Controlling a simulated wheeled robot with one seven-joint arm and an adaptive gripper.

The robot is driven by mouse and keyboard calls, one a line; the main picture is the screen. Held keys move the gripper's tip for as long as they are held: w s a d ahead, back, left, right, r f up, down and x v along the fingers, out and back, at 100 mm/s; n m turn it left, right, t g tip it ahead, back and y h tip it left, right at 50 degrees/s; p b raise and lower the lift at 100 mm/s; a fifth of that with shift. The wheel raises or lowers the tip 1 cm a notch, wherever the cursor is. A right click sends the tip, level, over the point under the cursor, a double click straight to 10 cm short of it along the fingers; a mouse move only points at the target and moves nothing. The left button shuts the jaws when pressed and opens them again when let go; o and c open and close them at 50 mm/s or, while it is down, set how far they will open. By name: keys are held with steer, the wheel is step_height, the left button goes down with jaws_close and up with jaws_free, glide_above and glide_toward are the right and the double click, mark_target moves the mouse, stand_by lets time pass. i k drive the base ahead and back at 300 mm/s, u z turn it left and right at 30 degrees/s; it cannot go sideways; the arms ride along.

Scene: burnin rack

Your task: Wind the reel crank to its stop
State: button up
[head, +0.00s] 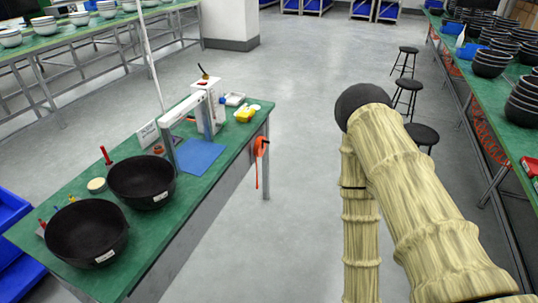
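An orange reel-like thing (261,147) sits at the right end of the near-left green workbench, with an orange strip hanging down beside the bench. It is small in the head view, and I cannot make out a crank handle or its angle. A small dark and orange lever-like piece (203,72) stands on top of a white upright device on the same bench; I cannot tell whether it is a crank. My arm, in a pale ribbed sleeve, fills the right side. My gripper is not in view.
The green workbench (120,219) carries two black bowls (141,182), (87,233), a blue mat (197,157) and a yellow item (244,114). Black stools (422,134) stand by the right-hand bench, which holds stacked bowls. Grey floor is clear beyond the workbench.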

mark_target(261, 142)
steer(key=u, duration=0.05)
steer(key=k, duration=0.6)
steer(key=z, duration=0.85)
steer(key=i, duration=2.2)
steer(key=u, duration=1.25)
steer(key=i, duration=0.35)
steer(key=u, duration=0.4)
